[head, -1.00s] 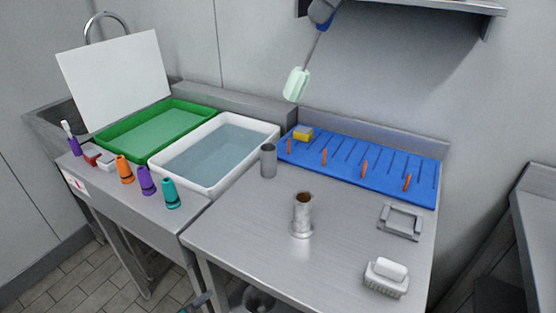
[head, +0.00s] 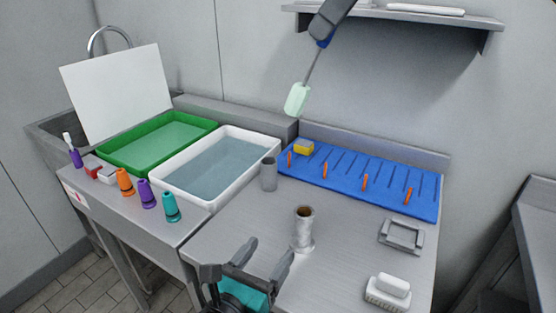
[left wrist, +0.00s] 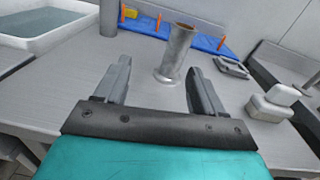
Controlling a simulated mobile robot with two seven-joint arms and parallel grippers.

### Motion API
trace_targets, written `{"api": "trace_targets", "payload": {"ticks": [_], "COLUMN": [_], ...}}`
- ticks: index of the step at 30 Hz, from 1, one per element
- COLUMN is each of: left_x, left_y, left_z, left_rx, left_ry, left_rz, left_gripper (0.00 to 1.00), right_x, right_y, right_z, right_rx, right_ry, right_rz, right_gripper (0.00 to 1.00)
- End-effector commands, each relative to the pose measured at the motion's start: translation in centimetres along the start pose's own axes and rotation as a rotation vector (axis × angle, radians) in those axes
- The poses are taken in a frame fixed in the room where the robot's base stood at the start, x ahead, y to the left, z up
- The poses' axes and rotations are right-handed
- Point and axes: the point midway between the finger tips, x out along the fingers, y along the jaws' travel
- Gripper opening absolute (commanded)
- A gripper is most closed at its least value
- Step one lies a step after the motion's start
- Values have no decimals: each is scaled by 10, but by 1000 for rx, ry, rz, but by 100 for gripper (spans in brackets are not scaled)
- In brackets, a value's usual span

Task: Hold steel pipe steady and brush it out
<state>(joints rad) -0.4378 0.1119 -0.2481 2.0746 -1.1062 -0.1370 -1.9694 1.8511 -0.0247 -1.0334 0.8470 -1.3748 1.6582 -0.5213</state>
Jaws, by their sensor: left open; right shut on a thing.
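The steel pipe (head: 303,234) stands upright on the steel table, with a flared base and a brown open top. It also shows in the left wrist view (left wrist: 176,55). My left gripper (head: 268,256) is open and empty, near the table's front edge. Its fingers (left wrist: 158,68) point toward the pipe, which stands beyond their tips, apparently untouched. My right gripper (head: 322,40) is shut on the brush's handle end, high above the back of the table. The brush (head: 297,99) hangs tilted, its pale green head down, over the blue mat's back left, apart from the pipe.
A grey cylinder (head: 268,174) stands behind the pipe. A blue mat (head: 390,190) with orange pegs lies at the back. A grey frame (head: 401,235) and a white brush-like block (head: 388,291) are at right. A water-filled white tub (head: 270,140) is at left.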

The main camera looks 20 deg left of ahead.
Motion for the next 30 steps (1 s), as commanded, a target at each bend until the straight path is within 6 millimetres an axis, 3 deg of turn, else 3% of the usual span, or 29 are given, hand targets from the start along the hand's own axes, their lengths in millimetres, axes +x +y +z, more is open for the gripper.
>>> {"api": "trace_targets", "payload": {"ticks": [3,8,24,30], "left_x": [3,11,99,118], "left_y": [-19,-25,-29,-30], "left_z": [-2,-2,-1,-2], "left_rx": [59,80,75,75], "left_ry": [-7,-12,-10,-8], "left_rz": [-43,-57,-54,-54], "left_gripper": [69,69,69,69], "right_x": [0,0,0,0], "right_y": [0,0,0,0], "right_z": [0,0,0,0], "right_rx": [0,0,0,0], "right_ry": [0,0,0,0], "right_rz": [0,0,0,0], "right_gripper": [0,0,0,0]}}
